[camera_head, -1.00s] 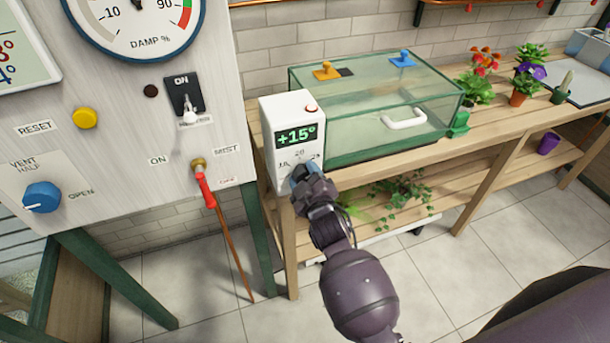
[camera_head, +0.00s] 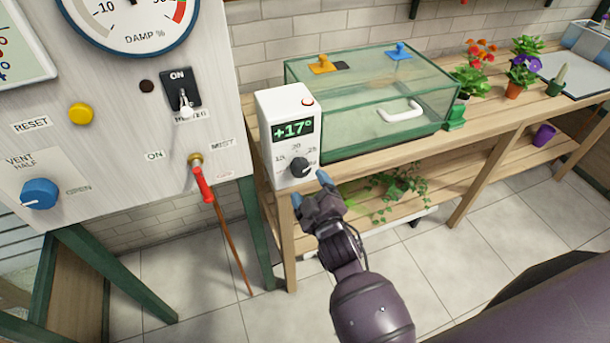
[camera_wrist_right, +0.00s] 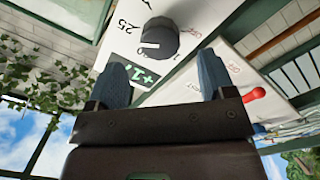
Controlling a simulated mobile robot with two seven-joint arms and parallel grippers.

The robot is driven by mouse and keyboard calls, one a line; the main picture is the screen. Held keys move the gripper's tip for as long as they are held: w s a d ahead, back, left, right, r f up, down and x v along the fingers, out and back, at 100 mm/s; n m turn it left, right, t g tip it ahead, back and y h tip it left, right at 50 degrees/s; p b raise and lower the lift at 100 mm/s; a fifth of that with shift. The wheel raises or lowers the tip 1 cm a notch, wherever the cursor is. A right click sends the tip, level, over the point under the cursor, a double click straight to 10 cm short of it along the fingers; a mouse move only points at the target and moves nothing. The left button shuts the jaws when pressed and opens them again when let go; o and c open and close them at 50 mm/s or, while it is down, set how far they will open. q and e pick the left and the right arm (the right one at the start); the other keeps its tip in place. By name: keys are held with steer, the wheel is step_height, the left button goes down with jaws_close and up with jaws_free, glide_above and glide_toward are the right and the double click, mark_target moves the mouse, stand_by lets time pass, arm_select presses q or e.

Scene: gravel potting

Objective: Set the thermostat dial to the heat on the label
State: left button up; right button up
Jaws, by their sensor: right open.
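The white thermostat box (camera_head: 288,105) stands on the wooden bench in front of the glass case. Its green display (camera_head: 292,129) reads +17°. Its dark dial (camera_head: 300,167) sits low on the front, with scale numbers around it, 20 at the top. My right gripper (camera_head: 310,188) is open, just below and in front of the dial, apart from it. In the right wrist view the dial (camera_wrist_right: 160,37) shows beyond the two blue fingertips, with nothing between them. A label giving a heat cannot be made out. My left gripper is not in view.
The panel at left carries a red-handled MIST lever (camera_head: 203,184), a HEATER switch (camera_head: 183,103), a yellow RESET button (camera_head: 81,113) and a blue vent knob (camera_head: 39,194). The glass case (camera_head: 360,105) stands behind the thermostat. Potted plants (camera_head: 474,82) stand farther right.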

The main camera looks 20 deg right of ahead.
steer(key=shift+s, duration=2.2)
steer(key=s+d+f+m+g, duration=0.3)
steer(key=s+d+f+m, duration=0.1)
steer(key=s, duration=0.4)
steer(key=s+d+f+m+g, duration=0.3)
steer(key=s+d+f, duration=0.3)
steer(key=s+f, duration=0.2)
steer(key=shift+s+d+f+m+g, duration=0.2)
steer(key=shift+s+f+m+g, duration=0.1)
steer(key=shift+s+m+g, duration=0.15)
